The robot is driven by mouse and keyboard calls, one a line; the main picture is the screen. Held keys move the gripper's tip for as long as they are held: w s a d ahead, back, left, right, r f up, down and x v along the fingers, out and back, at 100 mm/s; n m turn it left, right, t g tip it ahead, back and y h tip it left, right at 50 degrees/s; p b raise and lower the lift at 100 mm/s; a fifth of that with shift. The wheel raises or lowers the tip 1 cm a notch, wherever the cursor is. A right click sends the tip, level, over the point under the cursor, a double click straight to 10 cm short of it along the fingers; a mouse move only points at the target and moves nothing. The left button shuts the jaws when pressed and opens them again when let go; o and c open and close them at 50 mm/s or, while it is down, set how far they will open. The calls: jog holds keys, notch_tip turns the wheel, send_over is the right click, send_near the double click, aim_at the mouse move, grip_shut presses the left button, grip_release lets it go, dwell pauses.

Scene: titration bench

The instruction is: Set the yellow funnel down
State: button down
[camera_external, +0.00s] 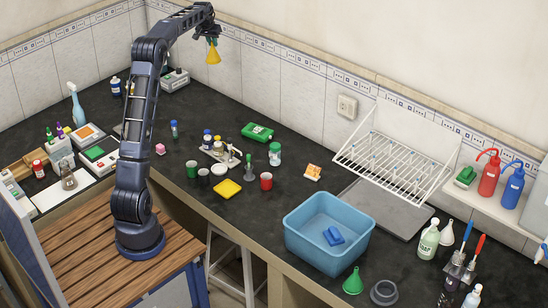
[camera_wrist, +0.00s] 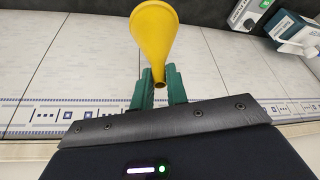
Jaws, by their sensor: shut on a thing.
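The yellow funnel (camera_external: 213,55) hangs from my gripper (camera_external: 211,39), high above the far part of the dark bench, in front of the tiled wall. Its wide mouth points down and its narrow stem is up at the fingers. In the wrist view the yellow funnel (camera_wrist: 154,40) has its stem end between the two green fingers of my gripper (camera_wrist: 161,88). The fingers are shut on the stem. The funnel touches neither bench nor wall in the external view.
A grey instrument (camera_external: 174,79) stands on the bench below and left of the funnel. Bottles, cups and a yellow sponge (camera_external: 228,188) stand mid-bench. A blue basin (camera_external: 328,230), a green funnel (camera_external: 353,282) and a white drying rack (camera_external: 395,160) are at right. Bench space right of the instrument is clear.

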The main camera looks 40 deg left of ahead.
notch_tip(320, 180, down, 31)
jog(key=shift+s+a, duration=0.2)
jog(key=shift+a, duration=0.1)
dwell(0.6)
jog(key=c, duration=1.4)
grip_release()
jog(key=shift+o, duration=0.2)
